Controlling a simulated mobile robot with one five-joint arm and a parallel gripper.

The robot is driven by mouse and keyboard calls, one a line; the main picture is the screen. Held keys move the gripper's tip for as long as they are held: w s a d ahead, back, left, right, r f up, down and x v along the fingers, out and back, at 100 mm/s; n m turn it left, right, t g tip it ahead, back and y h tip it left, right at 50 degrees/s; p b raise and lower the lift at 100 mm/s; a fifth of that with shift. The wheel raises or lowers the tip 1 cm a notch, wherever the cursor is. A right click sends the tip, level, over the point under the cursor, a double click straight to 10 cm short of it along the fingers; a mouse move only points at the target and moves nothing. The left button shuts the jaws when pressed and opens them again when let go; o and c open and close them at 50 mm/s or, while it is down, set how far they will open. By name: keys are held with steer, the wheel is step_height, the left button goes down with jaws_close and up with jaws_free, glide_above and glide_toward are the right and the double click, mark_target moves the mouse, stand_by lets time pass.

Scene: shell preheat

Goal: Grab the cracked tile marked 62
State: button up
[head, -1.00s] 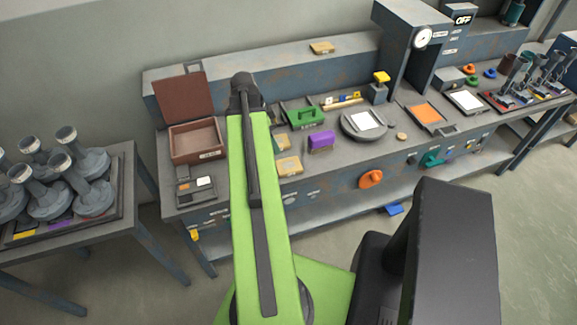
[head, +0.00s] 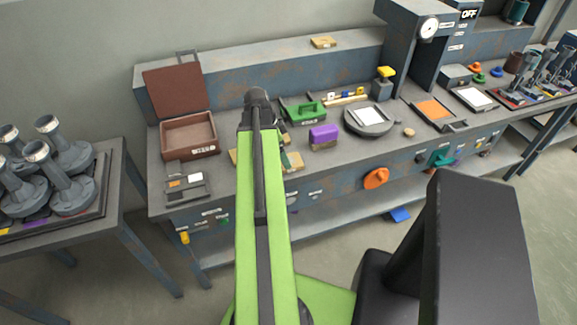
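Several tan tiles lie on the bench around my green arm. One tan tile (head: 293,161) shows just right of the arm, partly covered by it. Another tan tile (head: 233,157) peeks out on the arm's left side. A further tan tile (head: 323,42) lies on the raised back ledge. Their markings and any cracks are too small to read, so I cannot tell which is 62. My arm reaches up over the bench to a dark joint. My gripper's fingers do not show; they are hidden or out of view beyond the arm.
An open brown-lidded box (head: 189,137) stands at left on the bench. A gauge press (head: 428,28) stands at the back. A side table (head: 118,190) is at far left.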

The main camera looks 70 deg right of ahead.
mark_target(296, 160)
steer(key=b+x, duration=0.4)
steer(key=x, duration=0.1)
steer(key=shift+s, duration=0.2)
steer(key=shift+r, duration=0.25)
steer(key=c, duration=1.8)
